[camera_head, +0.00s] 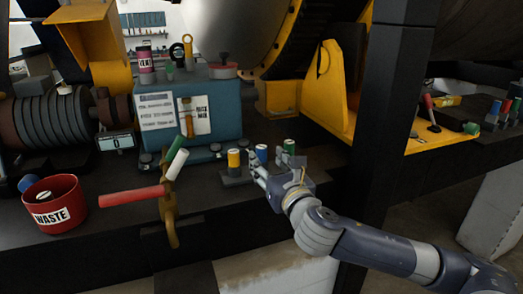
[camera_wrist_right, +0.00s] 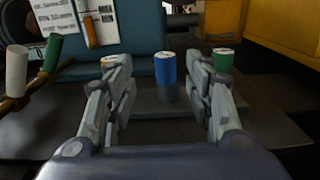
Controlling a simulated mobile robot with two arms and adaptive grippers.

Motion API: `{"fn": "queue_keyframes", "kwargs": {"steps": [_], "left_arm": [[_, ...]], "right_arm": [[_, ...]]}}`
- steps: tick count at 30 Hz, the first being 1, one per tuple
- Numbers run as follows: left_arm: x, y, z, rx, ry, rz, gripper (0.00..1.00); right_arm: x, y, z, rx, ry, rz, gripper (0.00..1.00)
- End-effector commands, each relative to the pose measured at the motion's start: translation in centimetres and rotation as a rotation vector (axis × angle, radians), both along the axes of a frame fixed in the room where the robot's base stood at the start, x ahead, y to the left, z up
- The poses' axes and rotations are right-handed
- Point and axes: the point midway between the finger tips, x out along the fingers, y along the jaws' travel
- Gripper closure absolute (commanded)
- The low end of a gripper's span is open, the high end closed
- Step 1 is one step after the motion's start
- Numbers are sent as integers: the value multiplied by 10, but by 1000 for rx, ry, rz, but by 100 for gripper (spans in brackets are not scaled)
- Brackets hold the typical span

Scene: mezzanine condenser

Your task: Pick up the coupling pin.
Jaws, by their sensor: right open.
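No label I can read names the coupling pin, so I cannot tell which piece it is. A blue-topped pin (camera_head: 262,153) stands upright on a dark base on the bench, between a yellow pin (camera_head: 234,158) and a green pin (camera_head: 289,146). My right gripper (camera_head: 258,168) is open in front of the blue pin. In the right wrist view the blue pin (camera_wrist_right: 166,68) shows upright between the open fingers, a little beyond their tips. The green pin (camera_wrist_right: 224,61) is partly behind the right finger, and the yellow one is mostly hidden by the left finger. My left gripper is not in view.
A teal box (camera_head: 214,100) with paper labels stands behind the pins. A brass stand (camera_head: 168,205) with red, green and white handles is to the left. A red WASTE bin (camera_head: 55,205) sits farther left. A dark post (camera_head: 390,130) rises at the right.

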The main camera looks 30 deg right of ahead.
Motion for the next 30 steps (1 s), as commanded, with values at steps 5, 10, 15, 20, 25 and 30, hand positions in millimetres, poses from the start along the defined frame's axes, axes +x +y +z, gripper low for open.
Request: {"fn": "queue_keyframes", "kwargs": {"steps": [5, 10, 15, 20, 25, 30], "left_arm": [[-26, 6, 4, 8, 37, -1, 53], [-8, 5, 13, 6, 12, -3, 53], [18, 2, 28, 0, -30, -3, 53], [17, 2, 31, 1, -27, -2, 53], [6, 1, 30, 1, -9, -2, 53], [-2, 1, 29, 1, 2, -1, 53]], "right_arm": [[14, -4, 0, 1, 1, 0, 52], [25, -10, 2, 1, 2, -2, 52], [47, -19, 4, 2, 0, -1, 52], [61, -22, 1, 2, 1, 0, 52], [64, -23, 0, 0, 2, 1, 52], [63, -23, 0, 0, 2, 1, 61]]}}
